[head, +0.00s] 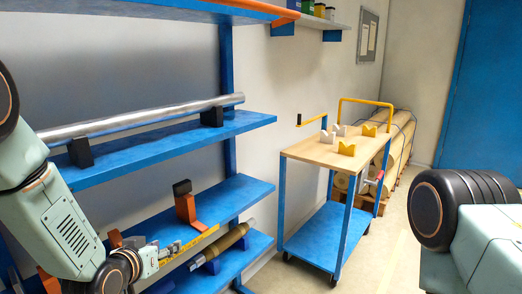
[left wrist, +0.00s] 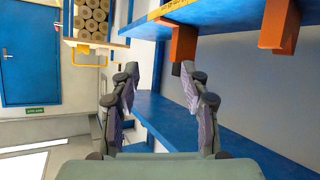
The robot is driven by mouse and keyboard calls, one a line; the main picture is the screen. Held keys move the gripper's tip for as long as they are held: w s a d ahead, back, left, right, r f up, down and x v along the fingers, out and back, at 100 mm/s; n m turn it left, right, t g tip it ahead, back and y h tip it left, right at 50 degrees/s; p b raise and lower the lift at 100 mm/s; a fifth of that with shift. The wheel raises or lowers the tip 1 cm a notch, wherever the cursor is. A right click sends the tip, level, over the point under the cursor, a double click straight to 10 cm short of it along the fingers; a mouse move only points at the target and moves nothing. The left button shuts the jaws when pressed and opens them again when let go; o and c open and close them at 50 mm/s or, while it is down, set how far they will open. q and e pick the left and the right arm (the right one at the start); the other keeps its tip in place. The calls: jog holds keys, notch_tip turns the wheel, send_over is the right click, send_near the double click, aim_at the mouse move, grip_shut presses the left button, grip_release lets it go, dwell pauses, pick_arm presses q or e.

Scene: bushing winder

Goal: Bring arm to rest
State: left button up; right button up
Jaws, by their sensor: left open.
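My left arm (head: 65,225) comes in from the left, in front of the blue shelf rack. My left gripper (head: 158,258) is low at the left in the head view, by the lower shelves. In the left wrist view its two fingers (left wrist: 160,82) are spread wide with nothing between them. I cannot tell from these views whether it touches the shelf. Part of my right arm (head: 445,210) shows at the right edge of the head view. My right gripper is out of view.
The blue rack's upper shelf (head: 245,122) bears a long metal bar (head: 150,118) on black supports. An orange bracket (head: 186,208) stands on the shelf below. A tan rod (head: 228,240) lies lower. A blue cart (head: 320,235) stands beyond, with free floor to its right.

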pick_arm(q)
jog(key=s+f+g+y, duration=0.1)
jog(key=s+f+g, duration=0.5)
jog(key=s+f, duration=1)
jog(key=s+f+g+b, duration=0.1)
jog(key=s+f+g, duration=0.2)
jog(key=s, duration=0.9)
jog(key=s+f+g+y+b, duration=0.1)
jog(key=s+f+g, duration=0.2)
jog(key=s, duration=0.9)
notch_tip(320, 180, down, 2)
jog(key=shift+s+d+f+n+g, duration=0.2)
jog(key=shift+s+d+n+g, duration=0.1)
jog(key=shift+s, duration=0.1)
